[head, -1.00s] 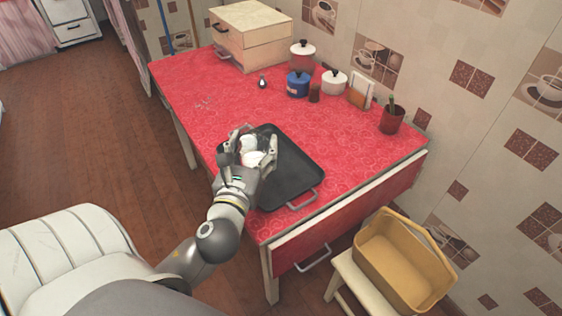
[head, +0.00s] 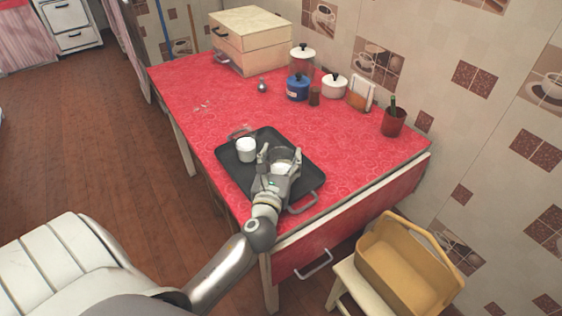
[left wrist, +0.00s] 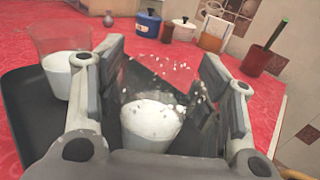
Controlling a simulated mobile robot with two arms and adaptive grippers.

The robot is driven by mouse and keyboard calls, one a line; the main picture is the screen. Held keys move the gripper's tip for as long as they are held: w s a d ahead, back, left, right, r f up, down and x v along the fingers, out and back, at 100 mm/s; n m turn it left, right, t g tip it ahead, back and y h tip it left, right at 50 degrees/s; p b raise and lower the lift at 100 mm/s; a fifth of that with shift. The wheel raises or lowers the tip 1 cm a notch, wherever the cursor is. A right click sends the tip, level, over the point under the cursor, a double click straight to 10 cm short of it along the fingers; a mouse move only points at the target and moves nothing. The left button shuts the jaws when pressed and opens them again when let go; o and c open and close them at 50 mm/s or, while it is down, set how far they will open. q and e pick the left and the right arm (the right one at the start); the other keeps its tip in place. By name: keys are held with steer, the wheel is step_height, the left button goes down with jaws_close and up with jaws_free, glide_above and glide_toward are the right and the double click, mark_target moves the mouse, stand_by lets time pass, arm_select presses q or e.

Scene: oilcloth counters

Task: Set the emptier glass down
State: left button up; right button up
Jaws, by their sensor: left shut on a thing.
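Two clear glasses with white contents show at the dark tray (head: 235,172) on the red counter. One glass (head: 246,150) stands upright on the tray's left part, free of my gripper; it also shows at the left of the left wrist view (left wrist: 62,70). My left gripper (head: 282,163) is shut on the other glass (left wrist: 152,122), to the right of the first. The held glass has white in its lower part and clear wall with white specks above. Its base is hidden by my fingers, so I cannot tell whether it touches the tray. My right gripper is not in view.
Behind the tray stand a blue pot (head: 298,88), a white pot (head: 334,85), a napkin holder (head: 361,93) and a red cup (head: 393,122). A wooden box (head: 250,40) is at the back left. A yellow basket (head: 405,265) sits on a stool at the right.

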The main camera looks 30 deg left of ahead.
arm_select(q)
steer(key=o, duration=1.7)
steer(key=shift+f, duration=0.2)
steer(key=shift+c, duration=0.2)
